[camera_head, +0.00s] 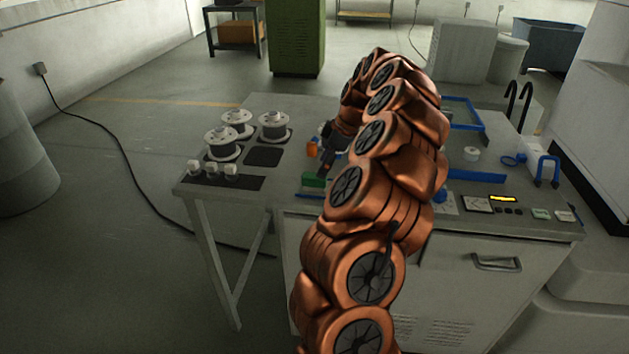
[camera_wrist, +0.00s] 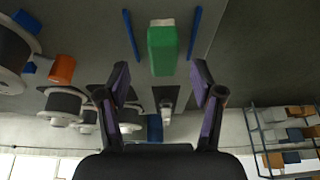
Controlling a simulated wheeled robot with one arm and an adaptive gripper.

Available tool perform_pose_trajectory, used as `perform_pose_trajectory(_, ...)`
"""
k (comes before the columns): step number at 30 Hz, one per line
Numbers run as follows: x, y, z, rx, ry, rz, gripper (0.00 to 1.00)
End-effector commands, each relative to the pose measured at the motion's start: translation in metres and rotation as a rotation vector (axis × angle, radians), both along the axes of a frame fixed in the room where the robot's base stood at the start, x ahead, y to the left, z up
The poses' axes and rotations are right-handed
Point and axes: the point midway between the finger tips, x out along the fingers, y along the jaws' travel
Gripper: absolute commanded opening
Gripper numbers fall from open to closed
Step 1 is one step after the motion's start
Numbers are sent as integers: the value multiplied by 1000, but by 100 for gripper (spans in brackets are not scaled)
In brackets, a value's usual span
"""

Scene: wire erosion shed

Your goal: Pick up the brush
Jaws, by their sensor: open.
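A green block-shaped thing with a pale end (camera_wrist: 162,50), which may be the brush, lies on the table just beyond my fingertips in the wrist view. In the head view a green thing (camera_head: 313,180) shows at the left edge of my arm, partly hidden by it. My gripper (camera_wrist: 161,76) is open and empty, with one finger on each side of the green thing's line. In the head view my gripper (camera_head: 328,163) points down close to the green thing, apart from it as far as I can tell. Bristles are not clearly visible.
Two thin blue strips (camera_wrist: 131,35) (camera_wrist: 193,33) flank the green thing. An orange object (camera_head: 312,149) stands near my gripper. Several wire spools (camera_head: 223,146) stand at the table's left. A blue bar (camera_head: 476,175) and a control panel (camera_head: 503,199) are at the right.

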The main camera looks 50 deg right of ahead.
Motion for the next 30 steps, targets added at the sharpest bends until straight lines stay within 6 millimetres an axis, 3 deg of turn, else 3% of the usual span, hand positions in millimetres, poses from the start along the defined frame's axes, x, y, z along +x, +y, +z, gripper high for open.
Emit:
perform_pose_trajectory(11, 7, 8, -16, 2, 1, 1, 67)
perform_pose_trajectory(21, 20, 20, -50, -1, -1, 0, 67)
perform_pose_trajectory(28, 21, 20, -52, -2, -1, -1, 67)
perform_pose_trajectory(30, 21, 20, -53, -2, -1, -1, 59)
